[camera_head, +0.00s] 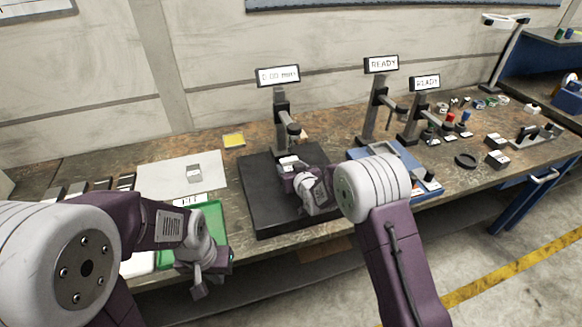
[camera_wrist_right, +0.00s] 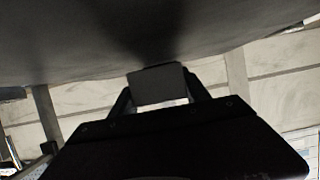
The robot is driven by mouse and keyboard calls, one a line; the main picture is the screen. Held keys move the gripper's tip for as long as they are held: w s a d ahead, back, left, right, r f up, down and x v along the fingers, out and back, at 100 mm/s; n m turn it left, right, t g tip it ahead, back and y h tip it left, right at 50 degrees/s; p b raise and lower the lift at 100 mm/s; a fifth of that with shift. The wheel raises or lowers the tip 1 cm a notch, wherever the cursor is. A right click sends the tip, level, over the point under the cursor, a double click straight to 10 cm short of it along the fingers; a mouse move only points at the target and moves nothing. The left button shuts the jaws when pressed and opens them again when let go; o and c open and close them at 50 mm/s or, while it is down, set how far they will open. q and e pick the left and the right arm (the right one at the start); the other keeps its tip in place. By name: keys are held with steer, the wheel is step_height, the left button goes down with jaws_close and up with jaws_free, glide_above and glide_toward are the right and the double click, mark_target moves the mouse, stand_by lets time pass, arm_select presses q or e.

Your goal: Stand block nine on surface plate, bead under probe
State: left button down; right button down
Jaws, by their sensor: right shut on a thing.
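The black surface plate (camera_head: 262,212) lies in the middle of the bench. A gauge stand with a probe (camera_head: 293,128) rises at its back, with a display (camera_head: 278,76) that seems to read 0.00 mm. My right gripper (camera_head: 288,166) is low over the plate, below the probe. It is shut on a small grey block (camera_wrist_right: 157,85), seen between the fingers in the right wrist view. Contact with the plate and the bead cannot be made out. My left gripper (camera_head: 211,279) hangs in front of the bench edge, fingers apart and empty.
A white sheet (camera_head: 155,178) with a grey block (camera_head: 194,173) and a green tray (camera_head: 212,215) are left of the plate. Two stands with READY displays (camera_head: 381,64) (camera_head: 425,82) and a blue base (camera_head: 410,160) are right. A yellow item (camera_head: 234,140) lies behind.

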steer(key=shift+s+r, duration=0.1)
steer(key=shift+w+f+b, duration=0.25)
steer(key=shift+f+b, duration=0.2)
steer(key=shift+f, duration=0.1)
steer(key=shift+s, duration=0.15)
steer(key=c, duration=0.5)
jaws_free()
steer(key=shift+s+f, duration=0.15)
steer(key=shift+f, duration=0.1)
